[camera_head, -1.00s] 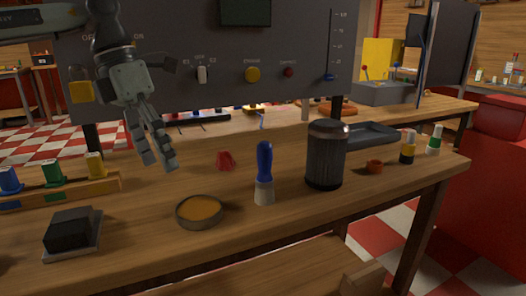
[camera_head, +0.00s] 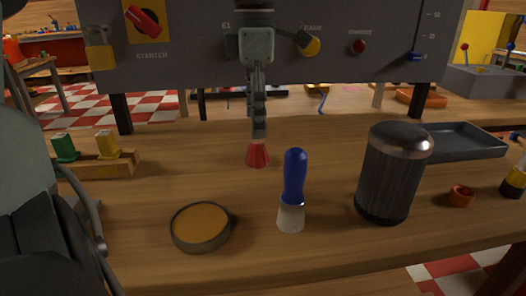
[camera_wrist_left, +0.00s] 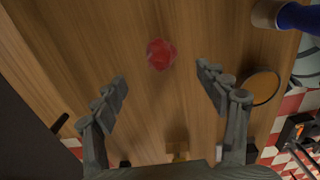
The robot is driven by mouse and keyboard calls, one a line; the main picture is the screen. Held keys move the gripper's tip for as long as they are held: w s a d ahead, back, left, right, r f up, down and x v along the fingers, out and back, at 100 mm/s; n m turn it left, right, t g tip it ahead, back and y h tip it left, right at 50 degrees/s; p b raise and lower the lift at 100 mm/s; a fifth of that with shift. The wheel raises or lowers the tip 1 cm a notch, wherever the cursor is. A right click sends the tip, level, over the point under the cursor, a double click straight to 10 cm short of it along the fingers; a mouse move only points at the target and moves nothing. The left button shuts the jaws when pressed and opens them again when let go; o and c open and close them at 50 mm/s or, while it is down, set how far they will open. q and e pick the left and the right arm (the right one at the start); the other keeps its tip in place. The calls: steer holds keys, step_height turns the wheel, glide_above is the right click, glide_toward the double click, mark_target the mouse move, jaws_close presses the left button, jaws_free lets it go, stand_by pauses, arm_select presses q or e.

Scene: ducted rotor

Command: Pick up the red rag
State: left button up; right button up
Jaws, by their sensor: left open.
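The red rag (camera_head: 257,154) is a small crumpled red piece standing on the wooden bench, behind the blue-handled tool. It also shows in the left wrist view (camera_wrist_left: 161,55), beyond the fingertips and in line with the gap between them. My left gripper (camera_head: 259,132) points down just above the rag in the head view, seen edge-on. In the left wrist view its fingers (camera_wrist_left: 162,79) are spread with nothing between them. My right gripper is out of view.
Nearby on the bench (camera_head: 330,245) stand the blue-handled tool (camera_head: 294,178), a round tin of orange-brown stuff (camera_head: 201,227) and a dark canister (camera_head: 395,175). A wooden rack (camera_head: 105,163) is at left. A grey panel (camera_head: 200,70) rises behind. Bench between rack and rag is clear.

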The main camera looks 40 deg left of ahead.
mark_target(257, 141)
arm_select(q)
step_height(257, 141, down, 6)
steer(key=shift+d+r, duration=0.1)
steer(key=shift+r, duration=0.05)
steer(key=c, duration=1.3)
steer(key=shift+r, duration=0.1)
step_height(257, 141, up, 10)
steer(key=shift+f, duration=0.1)
steer(key=o, duration=0.5)
steer(key=c, duration=0.4)
